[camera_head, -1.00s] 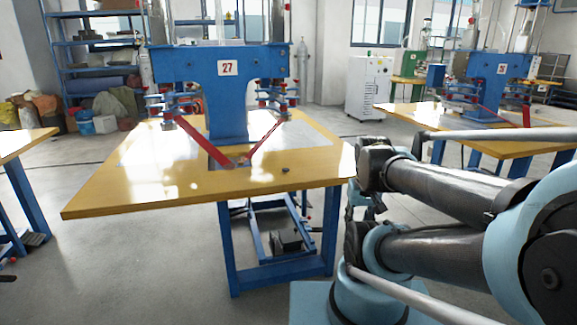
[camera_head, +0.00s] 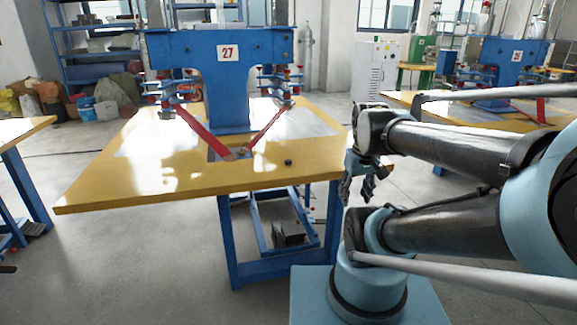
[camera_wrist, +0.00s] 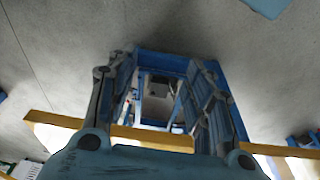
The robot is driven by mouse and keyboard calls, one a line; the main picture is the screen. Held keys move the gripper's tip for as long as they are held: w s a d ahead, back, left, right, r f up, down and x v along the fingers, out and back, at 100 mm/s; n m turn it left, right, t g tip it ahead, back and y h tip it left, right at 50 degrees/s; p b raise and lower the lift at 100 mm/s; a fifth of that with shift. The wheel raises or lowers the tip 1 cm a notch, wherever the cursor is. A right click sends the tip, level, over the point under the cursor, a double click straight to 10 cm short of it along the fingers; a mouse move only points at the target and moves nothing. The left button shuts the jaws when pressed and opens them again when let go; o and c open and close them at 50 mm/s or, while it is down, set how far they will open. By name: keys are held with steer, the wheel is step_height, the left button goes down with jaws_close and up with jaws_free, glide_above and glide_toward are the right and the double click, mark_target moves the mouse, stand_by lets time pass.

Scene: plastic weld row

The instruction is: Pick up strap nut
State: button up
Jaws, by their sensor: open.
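A small dark object, likely the strap nut (camera_head: 288,162), lies on the yellow table (camera_head: 120,196) near its front right part, in front of the red arms of the blue machine. In the head view my gripper (camera_head: 357,196) hangs to the right of the table's right edge, pointing down, apart from the nut. The wrist view shows my gripper (camera_wrist: 158,100) from behind, with its fingers spread and nothing between them. The nut cannot be made out in the wrist view.
The blue machine numbered 27 (camera_head: 228,85) stands on the table, its two red arms (camera_head: 203,131) reaching towards the front. A second table with a blue machine (camera_head: 503,68) is at the right. Another table edge (camera_head: 20,138) is at the left. Grey floor is open between them.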

steer(key=w+a+r+n, duration=0.3)
steer(key=w+r+n, duration=0.1)
steer(key=w+r, duration=0.2)
step_height(320, 180, up, 8)
steer(key=n+g, duration=0.2)
steer(key=n, duration=1.3)
glide_above(288, 163)
steer(key=w, duration=0.2)
step_height(288, 163, down, 17)
steer(key=shift+s+r, duration=0.15)
steer(key=shift+c, duration=0.2)
steer(key=c, duration=0.8)
